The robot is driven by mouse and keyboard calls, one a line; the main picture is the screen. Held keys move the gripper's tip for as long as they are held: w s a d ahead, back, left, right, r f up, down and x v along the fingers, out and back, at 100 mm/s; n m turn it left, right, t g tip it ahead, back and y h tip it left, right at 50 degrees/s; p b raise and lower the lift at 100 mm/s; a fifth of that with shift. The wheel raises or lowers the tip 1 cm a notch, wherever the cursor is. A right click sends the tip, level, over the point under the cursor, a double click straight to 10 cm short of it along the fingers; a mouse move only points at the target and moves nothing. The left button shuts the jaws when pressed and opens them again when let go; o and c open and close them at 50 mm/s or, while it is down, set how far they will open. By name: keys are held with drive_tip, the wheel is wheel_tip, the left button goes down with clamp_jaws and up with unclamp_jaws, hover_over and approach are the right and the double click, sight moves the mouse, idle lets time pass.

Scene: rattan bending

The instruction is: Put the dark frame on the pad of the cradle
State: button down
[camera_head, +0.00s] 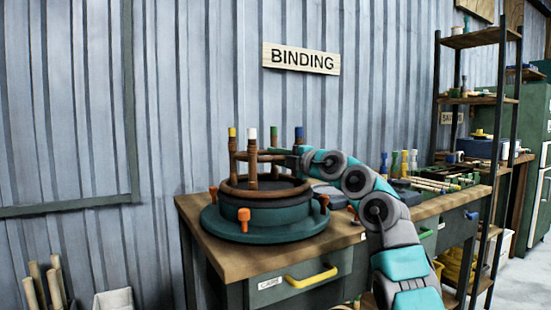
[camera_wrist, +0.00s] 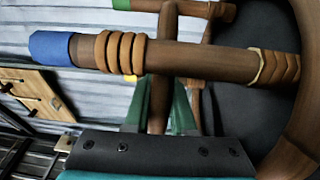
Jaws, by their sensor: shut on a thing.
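The dark brown frame (camera_head: 253,166) is upside down at the round green cradle (camera_head: 270,234), its legs pointing up with yellow, white, blue and green tips. Its brown hoop lies low, level with the cradle's top. The dark pad (camera_wrist: 252,105) shows beneath the frame; I cannot tell whether the hoop touches it. My gripper (camera_head: 291,153) reaches in from the right at leg height. In the wrist view my gripper (camera_wrist: 158,108) has its green fingers on either side of a brown rail of the frame, shut on it. A blue-tipped leg (camera_wrist: 200,57) crosses above.
Orange clamps (camera_head: 244,219) stand at the cradle's rim. The wooden bench (camera_head: 213,247) carries sticks and colored-tipped pieces (camera_head: 404,163) to the right. A tall shelf (camera_head: 437,120) stands beyond its right end. The corrugated wall with a BINDING sign (camera_head: 301,59) is behind.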

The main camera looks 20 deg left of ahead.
drive_tip(key=c, duration=0.8)
unclamp_jaws()
drive_tip(key=shift+o, duration=0.2)
drive_tip(key=shift+s+d+f+b, duration=0.2)
drive_tip(key=shift+s+d+b, duration=0.05)
drive_tip(key=shift+d+b, duration=0.35)
drive_tip(key=b+v, duration=0.4)
drive_tip(key=v, duration=0.6)
drive_tip(key=shift+s+d+r, duration=0.2)
drive_tip(key=shift+d, duration=0.15)
